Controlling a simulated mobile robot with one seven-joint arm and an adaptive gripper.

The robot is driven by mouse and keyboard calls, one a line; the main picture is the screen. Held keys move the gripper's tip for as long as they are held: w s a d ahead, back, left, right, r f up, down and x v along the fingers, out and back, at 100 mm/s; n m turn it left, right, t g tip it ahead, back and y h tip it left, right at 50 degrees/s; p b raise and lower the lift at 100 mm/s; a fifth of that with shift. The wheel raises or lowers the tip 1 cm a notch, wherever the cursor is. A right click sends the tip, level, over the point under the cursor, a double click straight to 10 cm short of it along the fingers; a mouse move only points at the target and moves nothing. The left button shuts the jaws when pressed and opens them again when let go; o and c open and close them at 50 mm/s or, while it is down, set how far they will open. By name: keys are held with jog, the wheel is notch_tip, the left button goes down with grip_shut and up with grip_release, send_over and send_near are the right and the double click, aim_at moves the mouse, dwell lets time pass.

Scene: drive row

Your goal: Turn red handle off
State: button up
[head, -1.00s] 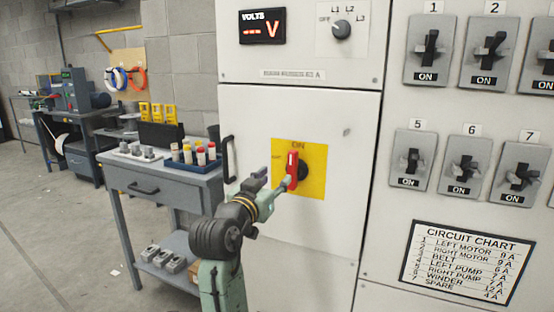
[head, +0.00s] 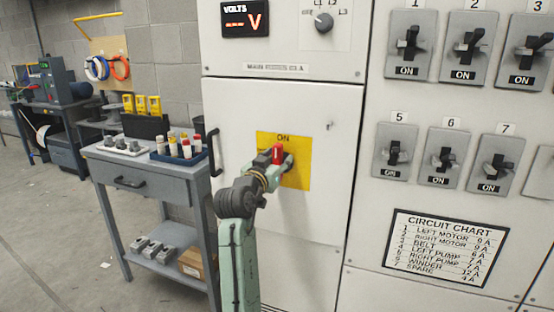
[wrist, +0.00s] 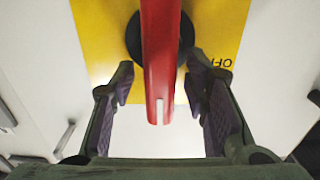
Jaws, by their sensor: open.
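The red handle (head: 277,154) stands upright on a yellow plate (head: 296,176) marked ON at the top, on the white cabinet door. In the wrist view the red handle (wrist: 161,60) comes from a round black hub and runs down between my fingers. The yellow plate (wrist: 103,30) shows behind it, with OFF lettering at its right side. My gripper (wrist: 162,100) is open, one finger on each side of the handle, with visible gaps. In the head view my gripper (head: 277,162) is at the handle and partly covers the plate.
A grey workbench (head: 140,170) with a blue tray of bottles stands left of the cabinet. A dark door pull (head: 214,152) sticks out at the cabinet's left edge. A panel of black switches (head: 408,50) and a circuit chart (head: 447,247) are on the right.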

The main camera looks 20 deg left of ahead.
jog(key=shift+c, duration=0.6)
jog(key=c, duration=0.5)
grip_shut()
jog(key=shift+d, duration=0.15)
